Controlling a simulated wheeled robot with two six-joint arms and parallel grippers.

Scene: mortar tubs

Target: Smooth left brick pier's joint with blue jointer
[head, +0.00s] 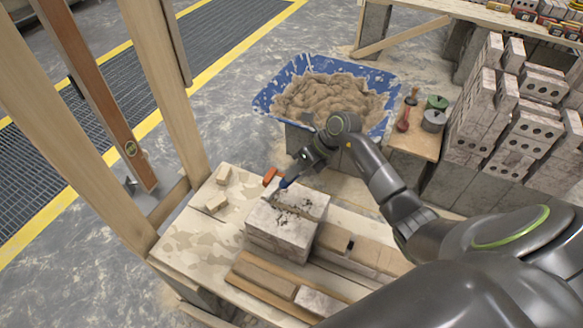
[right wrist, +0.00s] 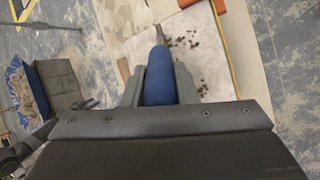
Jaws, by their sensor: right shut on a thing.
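The pale brick pier (head: 275,240) stands on the wooden bench, with dark mortar crumbs scattered on its top. Its top (right wrist: 215,65) also shows in the right wrist view. My right gripper (head: 290,181) is shut on the blue jointer (head: 284,183), over the far left part of the pier top. In the right wrist view the jointer's blue handle (right wrist: 159,78) sits between the fingers, its metal end pointing to the pier top. I cannot tell whether the tip touches. No other pier can be made out on the bench. My left gripper is not in view.
A blue tub of mortar (head: 262,101) stands behind the bench. A small board (head: 415,148) with tools and cans is right of it, beside brick stacks (head: 520,110). Timber posts (head: 172,95) rise at the left.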

